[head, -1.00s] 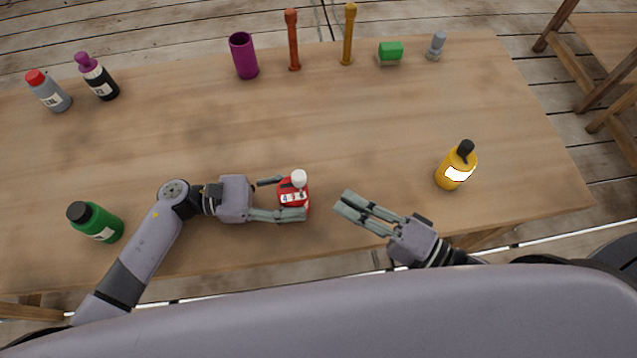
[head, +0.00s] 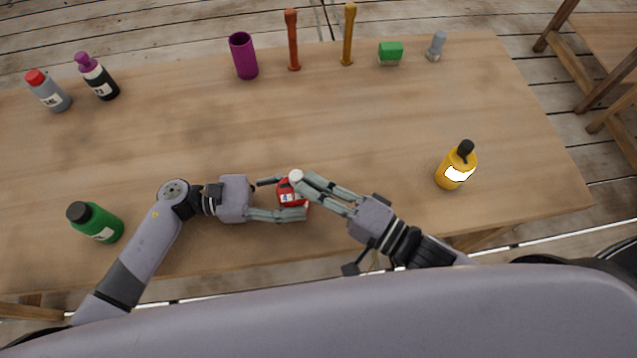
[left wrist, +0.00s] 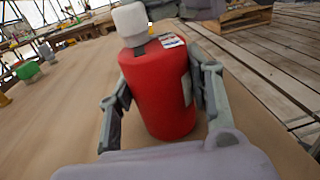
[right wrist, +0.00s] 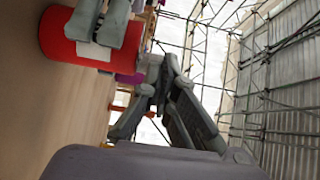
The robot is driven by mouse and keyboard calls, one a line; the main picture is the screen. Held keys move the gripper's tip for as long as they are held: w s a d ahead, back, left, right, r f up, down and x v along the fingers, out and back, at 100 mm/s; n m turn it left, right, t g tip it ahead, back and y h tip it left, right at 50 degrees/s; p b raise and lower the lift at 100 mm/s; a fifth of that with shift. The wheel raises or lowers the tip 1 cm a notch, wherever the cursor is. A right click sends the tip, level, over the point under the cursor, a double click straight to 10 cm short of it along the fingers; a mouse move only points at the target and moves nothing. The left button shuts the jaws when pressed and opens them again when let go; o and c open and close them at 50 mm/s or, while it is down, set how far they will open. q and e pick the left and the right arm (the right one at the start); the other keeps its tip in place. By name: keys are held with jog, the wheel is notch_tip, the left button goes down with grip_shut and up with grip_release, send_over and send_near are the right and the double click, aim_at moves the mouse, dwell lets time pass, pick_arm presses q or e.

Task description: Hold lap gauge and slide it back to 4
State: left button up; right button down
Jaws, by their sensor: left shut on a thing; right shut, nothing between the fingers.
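The lap gauge is a red cylinder (head: 290,190) with a white knob (head: 296,176) at its top and a small marked scale strip, which shows in the left wrist view (left wrist: 172,42). My left gripper (head: 285,200) is shut on the red body, one finger on each side, and the gauge stands upright on the table. My right gripper (head: 303,183) is shut and empty, its fingertips right beside the white knob on its right side. I cannot tell whether they touch. My right fingers cover part of the scale in the head view, so the knob's number is not readable.
A green bottle (head: 97,223) stands left and a yellow bottle (head: 457,166) right. Two more bottles (head: 48,90) (head: 98,77) stand far left. A purple cup (head: 243,56), upright pegs (head: 293,40) (head: 347,35) and a green block (head: 390,52) line the back edge. The table's middle is clear.

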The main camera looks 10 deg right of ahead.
aim_at(298, 199)
jog(key=a, duration=0.3)
jog(key=shift+s+a, duration=0.1)
pick_arm(q)
jog(key=shift+s, duration=0.1)
pick_arm(e)
jog(key=v, duration=1.4)
pick_arm(q)
jog(key=o, duration=1.3)
jog(key=shift+a, duration=0.1)
